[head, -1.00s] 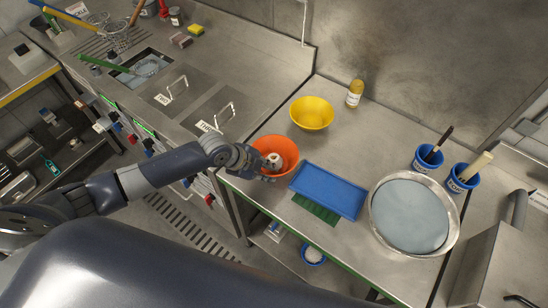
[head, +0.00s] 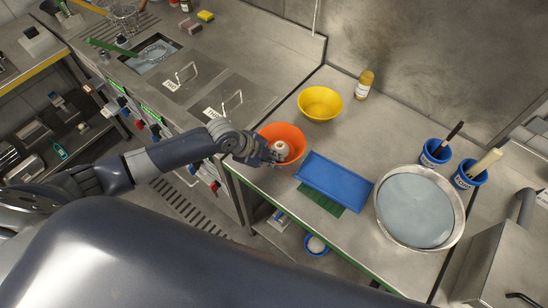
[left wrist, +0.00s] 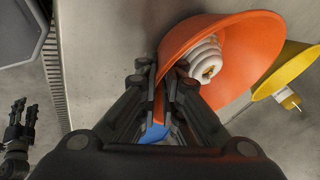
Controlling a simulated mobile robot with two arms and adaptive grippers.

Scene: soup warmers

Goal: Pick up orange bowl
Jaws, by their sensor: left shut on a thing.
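The orange bowl (head: 285,133) is at the near left edge of the steel counter, left of the blue tray. A white ribbed object (head: 281,149) is inside it. My left gripper (head: 273,153) is at the bowl's near left side. In the left wrist view, its fingers (left wrist: 166,84) are shut on the rim of the orange bowl (left wrist: 252,42), with the white ribbed object (left wrist: 205,58) beside them. I cannot tell whether the bowl touches the counter. My right gripper (left wrist: 20,120) seems to show small and dark at the left of the wrist view; its opening is unclear.
The blue tray (head: 335,184) lies right, over a green mat. A large round pan (head: 458,220) and two blue cups (head: 436,152) are further right.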

